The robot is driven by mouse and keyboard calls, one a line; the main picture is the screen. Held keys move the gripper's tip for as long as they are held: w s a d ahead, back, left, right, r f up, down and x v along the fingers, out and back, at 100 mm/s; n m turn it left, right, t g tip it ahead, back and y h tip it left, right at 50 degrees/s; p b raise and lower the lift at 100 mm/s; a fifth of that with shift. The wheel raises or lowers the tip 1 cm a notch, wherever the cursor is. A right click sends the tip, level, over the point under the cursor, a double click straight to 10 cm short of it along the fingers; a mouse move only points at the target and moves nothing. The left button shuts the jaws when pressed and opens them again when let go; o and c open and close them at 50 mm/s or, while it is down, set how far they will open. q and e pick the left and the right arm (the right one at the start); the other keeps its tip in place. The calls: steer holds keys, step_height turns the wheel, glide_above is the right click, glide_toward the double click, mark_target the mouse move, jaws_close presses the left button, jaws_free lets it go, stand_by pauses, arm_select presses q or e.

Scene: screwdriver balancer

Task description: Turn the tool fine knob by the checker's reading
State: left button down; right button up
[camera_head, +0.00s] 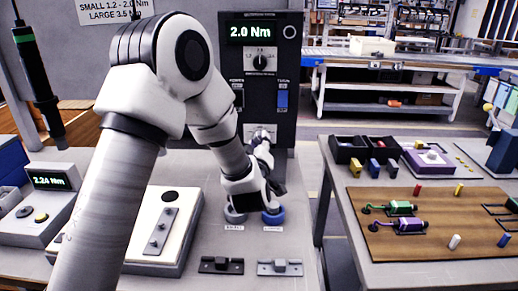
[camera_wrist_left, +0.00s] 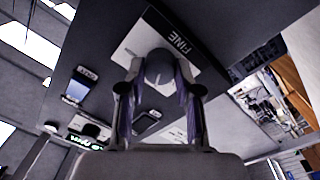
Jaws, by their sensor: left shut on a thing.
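The dark control panel (camera_head: 294,80) shows 2.0 Nm on its display (camera_head: 248,31), with a selector knob (camera_head: 261,62) below. My left gripper (camera_head: 262,142) reaches the lower part of this panel. In the left wrist view, the left gripper (camera_wrist_left: 160,88) is shut on the round grey fine knob (camera_wrist_left: 160,64), beside a label reading FINE. The knob's pointer mark cannot be made out. The checker (camera_head: 42,204) at the left of the bench reads 2.24 Nm. The dark screwdriver (camera_head: 37,80) with a green band hangs at the upper left. My right gripper is out of view.
My left arm crosses over a white plate fixture (camera_head: 182,212). A second table (camera_head: 345,192) at right holds bins and a brown board (camera_head: 450,240); a gap separates the tables.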

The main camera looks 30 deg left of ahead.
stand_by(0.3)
arm_select(q)
steer(key=c, duration=0.8)
jaws_free()
steer(key=v, duration=1.2)
steer(key=shift+f, duration=0.1)
